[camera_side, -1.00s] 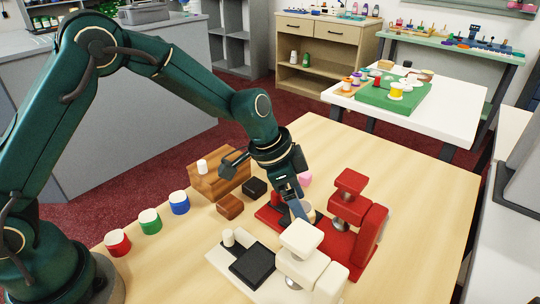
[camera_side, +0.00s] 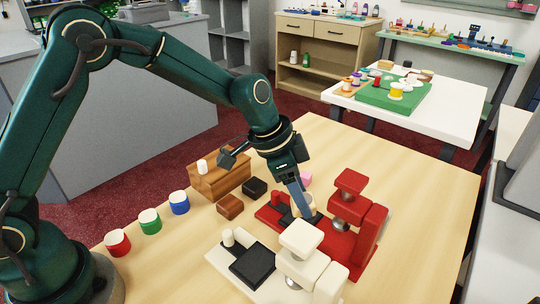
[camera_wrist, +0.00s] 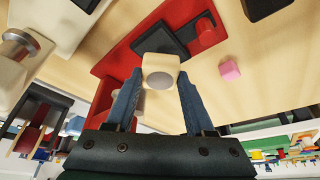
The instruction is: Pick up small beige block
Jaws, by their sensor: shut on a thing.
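The small beige block (camera_wrist: 158,68) sits between the two blue-grey fingers of my gripper (camera_wrist: 160,82) in the wrist view, with a round grey spot on its facing side. My gripper is shut on it. In the side view my gripper (camera_side: 301,210) reaches down at the red press, and the beige block (camera_side: 308,203) shows partly behind the fingers. The block is over or beside the red press's base; I cannot tell whether it touches it.
The red press (camera_side: 352,215) stands just right of my gripper, the white press (camera_side: 303,260) in front. A pink block (camera_side: 306,179), black block (camera_side: 254,187), brown block (camera_side: 229,207) and wooden holder (camera_side: 222,180) are nearby. Red (camera_side: 117,243), green (camera_side: 149,221) and blue (camera_side: 178,203) jars stand left.

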